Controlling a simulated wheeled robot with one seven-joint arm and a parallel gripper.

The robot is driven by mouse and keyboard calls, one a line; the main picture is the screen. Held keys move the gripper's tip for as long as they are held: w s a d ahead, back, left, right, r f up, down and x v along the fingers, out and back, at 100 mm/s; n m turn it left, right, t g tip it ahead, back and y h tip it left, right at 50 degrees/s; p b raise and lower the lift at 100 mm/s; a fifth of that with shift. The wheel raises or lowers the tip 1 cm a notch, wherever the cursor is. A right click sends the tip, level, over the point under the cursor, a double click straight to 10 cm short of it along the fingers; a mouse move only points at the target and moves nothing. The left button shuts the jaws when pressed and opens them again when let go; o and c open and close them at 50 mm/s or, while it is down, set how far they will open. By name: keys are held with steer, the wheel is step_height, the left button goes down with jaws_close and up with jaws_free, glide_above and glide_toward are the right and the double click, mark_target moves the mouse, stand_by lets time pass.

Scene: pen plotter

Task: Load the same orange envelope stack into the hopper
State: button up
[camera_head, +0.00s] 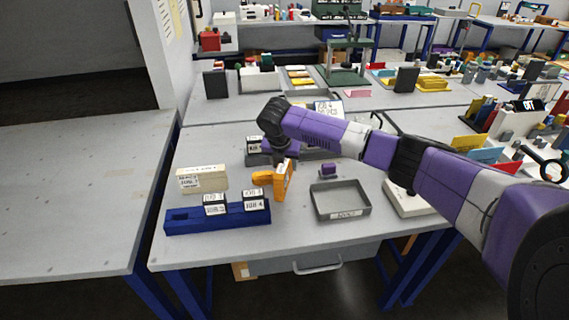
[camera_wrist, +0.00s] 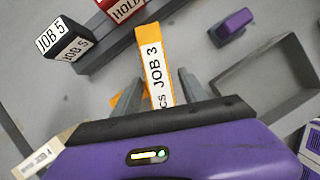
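An orange envelope stack (camera_head: 284,181) stands on edge below my gripper (camera_head: 282,162) on the near table. In the wrist view, the stack (camera_wrist: 155,58) has a white JOB 3 label and lies between the two grey fingers of my gripper (camera_wrist: 161,72). The fingers are close to its sides, but I cannot tell whether both press on it. A smaller orange part (camera_head: 262,178) shows just left of the stack, partly hidden by a finger in the wrist view. No container is readable as the hopper.
A blue holder (camera_head: 185,224) with labelled black blocks stands front left, with a cream box (camera_head: 211,179) behind it. An empty grey tray (camera_head: 341,213) and a purple block (camera_head: 329,170) are right of the stack. A black JOB 5 block (camera_wrist: 65,38) and red HOLD block (camera_wrist: 122,8) stand close by.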

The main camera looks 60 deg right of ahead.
steer(key=shift+r, duration=0.1)
steer(key=v, duration=1.2)
steer(key=shift+b, duration=0.35)
